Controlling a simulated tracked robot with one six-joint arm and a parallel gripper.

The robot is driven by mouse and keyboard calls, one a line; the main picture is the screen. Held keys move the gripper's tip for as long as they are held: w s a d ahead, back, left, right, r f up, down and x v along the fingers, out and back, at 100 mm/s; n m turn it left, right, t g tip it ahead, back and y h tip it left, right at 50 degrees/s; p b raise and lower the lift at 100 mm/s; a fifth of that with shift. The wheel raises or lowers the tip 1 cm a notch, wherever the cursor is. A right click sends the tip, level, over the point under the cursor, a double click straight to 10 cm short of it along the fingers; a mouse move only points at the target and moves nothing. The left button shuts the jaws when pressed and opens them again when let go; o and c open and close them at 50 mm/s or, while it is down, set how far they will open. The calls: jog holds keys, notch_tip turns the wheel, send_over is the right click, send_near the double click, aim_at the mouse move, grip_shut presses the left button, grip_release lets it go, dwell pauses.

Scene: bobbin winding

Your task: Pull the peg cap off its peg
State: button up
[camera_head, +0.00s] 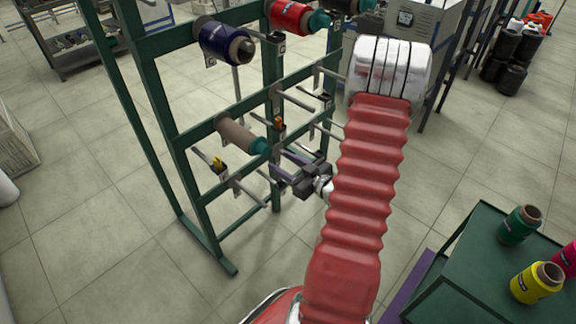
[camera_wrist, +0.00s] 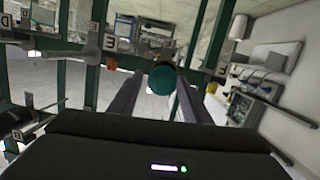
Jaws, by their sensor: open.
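The teal peg cap (camera_head: 259,146) sits at the near end of a brown bobbin tube (camera_head: 236,133) on a peg of the green rack. My gripper (camera_head: 280,155) is close to the cap, with its dark fingers pointing toward the rack. In the wrist view the round cap (camera_wrist: 163,79) shows end-on, near the tips of the two open fingers (camera_wrist: 160,88). The fingers lie on either side of it in that picture. I cannot tell whether they touch it. The peg itself is hidden behind the cap and tube.
The green rack (camera_head: 165,104) holds a blue bobbin (camera_head: 224,42) and a red bobbin (camera_head: 291,17) with a teal cap above. Bare pegs stick out around my gripper. A green table (camera_head: 492,277) with green and yellow bobbins stands at lower right. Open floor lies left.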

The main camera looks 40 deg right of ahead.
aim_at(267, 151)
jog(key=shift+s+a+r+t+y, duration=0.2)
jog(key=shift+s+r+t, duration=0.1)
jog(key=shift+s+t, duration=0.3)
jog(key=shift+s+a+r+t+y, duration=0.2)
jog(key=shift+s+r+t, duration=0.05)
jog(key=shift+s+t, duration=0.3)
jog(key=shift+w, duration=0.1)
jog(key=shift+w+a, duration=0.15)
jog(key=shift+w, duration=4.25)
jog(key=shift+c, duration=0.4)
grip_shut()
jog(key=shift+s, duration=0.15)
jog(key=shift+s, duration=0.7)
jog(key=shift+s, duration=0.35)
